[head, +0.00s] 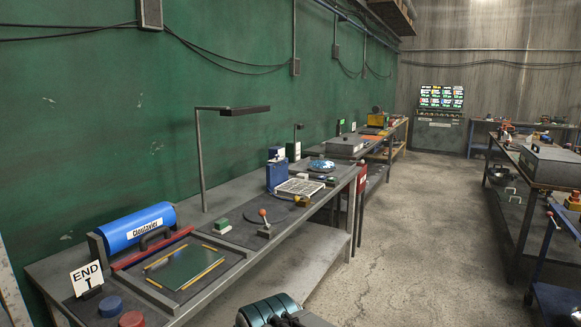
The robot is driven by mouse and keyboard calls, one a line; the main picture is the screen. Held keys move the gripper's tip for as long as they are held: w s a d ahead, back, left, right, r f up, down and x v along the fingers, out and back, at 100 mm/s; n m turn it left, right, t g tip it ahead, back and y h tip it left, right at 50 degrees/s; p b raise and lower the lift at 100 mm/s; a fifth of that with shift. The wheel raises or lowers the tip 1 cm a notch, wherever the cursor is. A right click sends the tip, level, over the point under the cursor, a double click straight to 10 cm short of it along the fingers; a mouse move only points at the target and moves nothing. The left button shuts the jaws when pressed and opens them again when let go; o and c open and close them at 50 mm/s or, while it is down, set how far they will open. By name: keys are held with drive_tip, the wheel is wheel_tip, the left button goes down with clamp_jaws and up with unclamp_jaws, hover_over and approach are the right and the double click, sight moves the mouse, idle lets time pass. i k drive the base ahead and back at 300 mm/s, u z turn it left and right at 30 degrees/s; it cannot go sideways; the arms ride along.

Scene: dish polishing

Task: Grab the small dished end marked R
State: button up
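No letter R can be read on anything in view, so I cannot tell which thing is the small dished end marked R. A shallow blue dome-shaped piece (321,165) lies on the far part of the long bench (235,238) along the green wall. It is small in the view and its markings are too fine to read. A round blue piece (110,306) and a round red piece (132,319) sit at the bench's near left end. My gripper is not in view. A dark teal rounded part at the bottom edge may be part of my arm.
Another bench (520,180) is at right. The concrete floor between is clear.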

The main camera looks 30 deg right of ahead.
sight(321, 165)
drive_tip(key=z, duration=0.2)
drive_tip(key=i, duration=0.3)
drive_tip(key=z, duration=1)
drive_tip(key=i, duration=1.35)
drive_tip(key=z, duration=1)
drive_tip(key=i, duration=3.1)
drive_tip(key=u, duration=0.75)
drive_tip(key=i, duration=1.15)
drive_tip(key=u, duration=1.65)
drive_tip(key=i, duration=0.7)
drive_tip(key=u, duration=0.5)
